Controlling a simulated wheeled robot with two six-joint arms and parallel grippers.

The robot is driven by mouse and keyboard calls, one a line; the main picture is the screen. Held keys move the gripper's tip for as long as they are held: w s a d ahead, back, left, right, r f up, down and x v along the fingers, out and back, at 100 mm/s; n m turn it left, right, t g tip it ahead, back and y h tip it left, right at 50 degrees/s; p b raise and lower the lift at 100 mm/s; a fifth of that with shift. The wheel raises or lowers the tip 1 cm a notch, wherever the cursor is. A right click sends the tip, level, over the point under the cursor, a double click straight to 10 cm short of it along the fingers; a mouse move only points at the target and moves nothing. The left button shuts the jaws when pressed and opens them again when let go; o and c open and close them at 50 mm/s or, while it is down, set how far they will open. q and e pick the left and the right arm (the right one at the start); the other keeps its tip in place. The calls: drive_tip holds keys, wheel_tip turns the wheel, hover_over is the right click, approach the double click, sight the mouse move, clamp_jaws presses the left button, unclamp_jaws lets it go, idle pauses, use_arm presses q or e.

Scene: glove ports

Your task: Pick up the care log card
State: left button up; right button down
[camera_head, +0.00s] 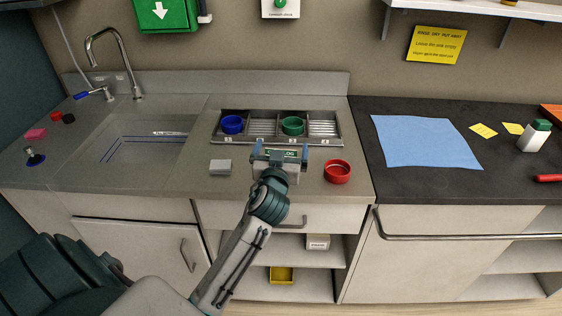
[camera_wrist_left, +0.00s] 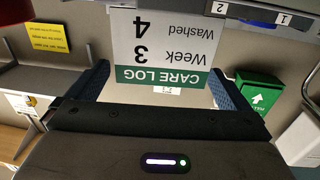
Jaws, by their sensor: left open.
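The care log card (camera_wrist_left: 165,50) is white with a green band reading CARE LOG, and it appears upside down in the left wrist view. In the head view its green top (camera_head: 285,154) shows in front of the slotted metal rack, largely hidden by my gripper. My left gripper (camera_head: 280,154) is open at the card, one finger towards each side of it. In the left wrist view the card's green end lies between the blue fingers (camera_wrist_left: 158,88). I cannot tell whether either finger touches it. My right gripper is not in view.
The metal rack (camera_head: 336,143) behind holds a blue cup (camera_head: 232,125) and a green cup (camera_head: 292,125). A red round dish (camera_head: 337,172) stands close right of the gripper, a grey block (camera_head: 220,167) to its left. A sink lies left; a blue cloth (camera_head: 425,142) lies right.

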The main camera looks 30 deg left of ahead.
use_arm(q)
drive_tip(key=shift+x, duration=0.9)
drive_tip(key=shift+c, duration=0.7)
drive_tip(key=c, duration=1.1)
